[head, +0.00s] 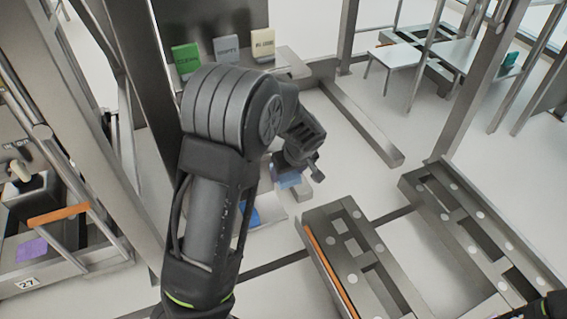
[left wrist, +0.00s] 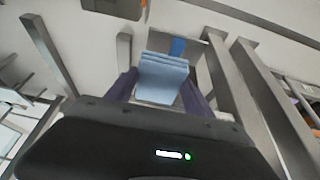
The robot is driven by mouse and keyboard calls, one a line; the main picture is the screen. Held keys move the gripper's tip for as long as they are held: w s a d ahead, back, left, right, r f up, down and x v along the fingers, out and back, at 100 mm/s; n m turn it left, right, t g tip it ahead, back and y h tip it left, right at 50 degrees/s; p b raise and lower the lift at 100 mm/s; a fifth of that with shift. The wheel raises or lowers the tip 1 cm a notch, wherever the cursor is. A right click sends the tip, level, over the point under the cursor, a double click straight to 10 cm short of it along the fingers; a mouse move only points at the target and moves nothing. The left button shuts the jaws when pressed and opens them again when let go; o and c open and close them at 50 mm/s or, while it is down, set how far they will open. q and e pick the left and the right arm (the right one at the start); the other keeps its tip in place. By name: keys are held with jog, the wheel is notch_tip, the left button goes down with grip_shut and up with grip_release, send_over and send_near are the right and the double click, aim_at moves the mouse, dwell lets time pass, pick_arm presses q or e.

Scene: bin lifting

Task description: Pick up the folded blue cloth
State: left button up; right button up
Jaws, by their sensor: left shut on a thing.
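My left gripper (head: 298,184) reaches out past the dark arm in the head view. It is shut on a folded light-blue cloth (left wrist: 163,78), which sits between the two dark fingers in the left wrist view. In the head view only a small bluish part of the cloth (head: 289,179) shows at the fingers. A light grey tray (head: 274,211) lies below the gripper, partly hidden by my arm. A darker blue piece (head: 250,214) shows on it, and a blue patch (left wrist: 178,47) shows beyond the held cloth.
Green, grey and cream labelled blocks (head: 227,49) stand at the back. A metal frame with round spots (head: 350,250) lies to the right of the tray, with another farther right. Metal posts stand on the left and right. A white table (head: 398,55) is at the back right.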

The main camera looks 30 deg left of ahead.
dwell(0.5)
pick_arm(q)
jog(key=o, duration=0.8)
jog(key=c, duration=0.6)
jog(key=s+d+r+m+h+p, duration=0.1)
jog(key=d+r+m+p, duration=0.2)
jog(key=p, duration=0.4)
jog(key=s+d+r+m+t+h+p, duration=0.1)
jog(key=s+d+r+m+p, duration=0.1)
jog(key=d+r+m+p, duration=0.2)
jog(key=s+d+r+m+h+p, duration=0.1)
jog(key=d+r+m+p, duration=0.3)
jog(key=d+r+p, duration=0.3)
jog(key=shift+s+r+t+h+p, duration=0.2)
jog(key=shift+r+p, duration=0.35)
jog(key=shift+p, duration=0.4)
jog(key=shift+s+r+t+h+p, duration=0.1)
jog(key=shift+r+t+h+p, duration=0.1)
jog(key=shift+r+p, duration=0.5)
jog(key=shift+c, duration=0.2)
jog(key=shift+f, duration=0.2)
